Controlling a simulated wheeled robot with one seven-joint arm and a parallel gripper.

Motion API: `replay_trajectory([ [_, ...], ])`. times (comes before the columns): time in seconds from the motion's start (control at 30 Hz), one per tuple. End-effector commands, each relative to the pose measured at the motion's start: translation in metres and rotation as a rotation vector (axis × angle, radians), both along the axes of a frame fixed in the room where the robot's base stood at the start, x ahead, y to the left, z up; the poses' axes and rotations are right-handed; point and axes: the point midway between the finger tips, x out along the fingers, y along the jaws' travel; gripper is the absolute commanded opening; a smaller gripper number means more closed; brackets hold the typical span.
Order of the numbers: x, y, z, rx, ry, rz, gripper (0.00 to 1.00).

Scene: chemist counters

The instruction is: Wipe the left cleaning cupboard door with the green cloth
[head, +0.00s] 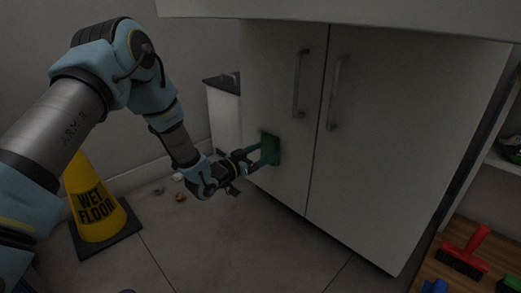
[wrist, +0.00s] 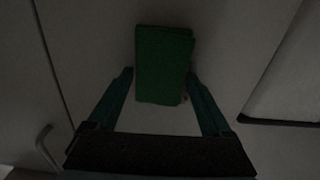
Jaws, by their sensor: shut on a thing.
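The green cloth (head: 271,149) is a small dark green block-like pad. My gripper (head: 262,150) is shut on it and holds it at the lower left part of the left cupboard door (head: 272,85). In the head view the cloth looks to be against the door; exact contact cannot be told. In the wrist view the cloth (wrist: 163,65) sits between the two fingers (wrist: 161,88), in front of the pale door surface. The left door has a vertical metal handle (head: 300,85), up and to the right of the cloth.
The right door (head: 400,130) has its own handle (head: 337,93). A yellow wet floor cone (head: 92,200) stands at the left. Small debris (head: 180,197) lies on the floor near my gripper. A red brush (head: 466,255) lies on a wooden surface at the lower right. A white counter overhangs the doors.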

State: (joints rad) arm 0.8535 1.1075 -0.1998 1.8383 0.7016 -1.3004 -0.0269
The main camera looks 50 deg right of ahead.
Motion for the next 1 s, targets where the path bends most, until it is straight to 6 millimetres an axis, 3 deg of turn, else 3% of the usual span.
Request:
replay_trajectory([
  [0.23,-0.023,0.002,0.002,-0.001,0.003,-0.004,0.39],
  [0.47,-0.029,0.000,0.001,-0.002,0.001,-0.001,0.39],
  [0.67,-0.022,-0.001,0.000,-0.001,0.000,0.001,0.40],
  [1.0,0.006,-0.001,0.001,-0.004,-0.001,0.003,0.39],
])
